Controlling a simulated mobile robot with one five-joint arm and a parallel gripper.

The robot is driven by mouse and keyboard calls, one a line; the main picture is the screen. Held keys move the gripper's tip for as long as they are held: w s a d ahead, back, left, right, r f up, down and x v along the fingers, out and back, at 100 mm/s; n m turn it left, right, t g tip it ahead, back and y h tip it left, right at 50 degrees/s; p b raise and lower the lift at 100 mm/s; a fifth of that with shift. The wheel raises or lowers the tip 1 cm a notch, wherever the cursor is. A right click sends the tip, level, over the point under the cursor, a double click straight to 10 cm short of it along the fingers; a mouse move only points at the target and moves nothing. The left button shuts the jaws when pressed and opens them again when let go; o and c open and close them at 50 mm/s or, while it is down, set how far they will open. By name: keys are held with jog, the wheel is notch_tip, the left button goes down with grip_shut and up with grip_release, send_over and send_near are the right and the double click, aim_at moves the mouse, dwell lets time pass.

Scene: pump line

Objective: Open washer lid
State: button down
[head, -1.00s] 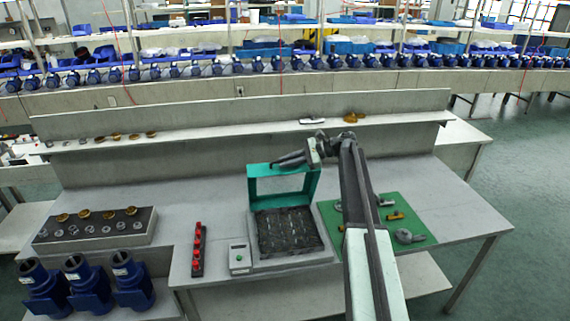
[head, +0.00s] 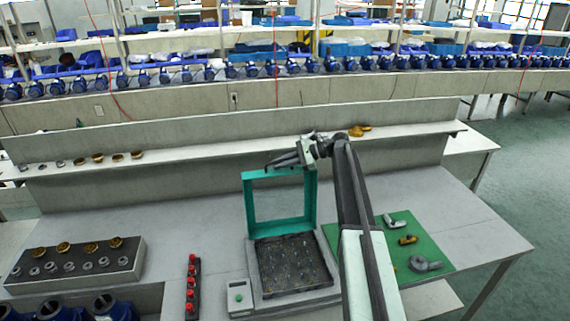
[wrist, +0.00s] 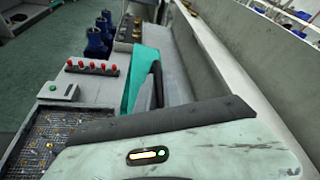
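The washer (head: 262,304) stands on the grey table, with a dark gridded basin (head: 292,262) in a grey frame. Its green frame-shaped lid (head: 250,210) stands raised, roughly upright, at the back of the basin. In the wrist view the lid (wrist: 132,82) stands up beyond the basin (wrist: 45,135). My gripper (head: 270,167) is at the lid's top edge, its dark fingers pointing left along it. Whether it touches the lid is unclear. The fingers look close together in the head view, but their opening cannot be made out.
A small box with a green button (head: 239,297) and a strip of red knobs (head: 191,290) stand left of the washer. A green mat (head: 430,248) with metal parts lies to the right. A shelf (head: 225,152) runs behind. A parts block (head: 75,268) stands at left.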

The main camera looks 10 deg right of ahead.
jog(key=shift+a, duration=0.5)
jog(key=c, duration=1.5)
grip_release()
jog(key=shift+s+d, duration=0.15)
jog(key=shift+d+r, duration=0.1)
jog(key=shift+d, duration=0.05)
jog(key=p+v, duration=0.3)
jog(key=v, duration=0.4)
jog(key=shift+d+r, duration=0.2)
jog(key=shift+d, duration=0.05)
jog(key=shift+s+a+f, duration=0.1)
